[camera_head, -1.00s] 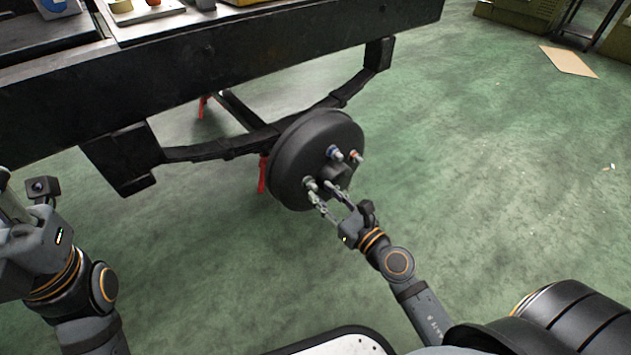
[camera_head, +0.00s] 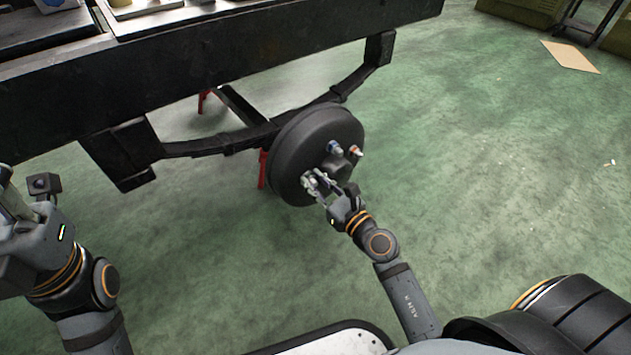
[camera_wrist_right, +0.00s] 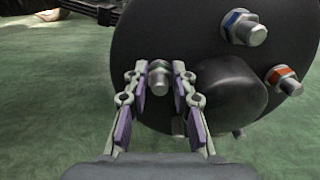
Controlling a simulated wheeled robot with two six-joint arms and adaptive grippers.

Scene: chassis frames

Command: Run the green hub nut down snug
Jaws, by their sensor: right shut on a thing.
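The black hub drum (camera_head: 296,150) faces me at the end of the axle, with studs and nuts around its centre cap. My right gripper (camera_head: 314,181) reaches the lower left of the drum face. In the right wrist view, its fingers (camera_wrist_right: 160,78) stand either side of a grey metal hub nut (camera_wrist_right: 159,82) and are shut on it. A blue-marked nut (camera_wrist_right: 244,27) and an orange-marked nut (camera_wrist_right: 284,79) sit to the right. My left gripper (camera_head: 22,195) is at the left edge, fingers unclear.
The black chassis rail (camera_head: 220,65) and leaf spring (camera_head: 215,147) run behind and left of the drum. A red stand (camera_head: 263,168) is under the axle. A tray (camera_head: 150,18) lies on top. Green floor is open to the right.

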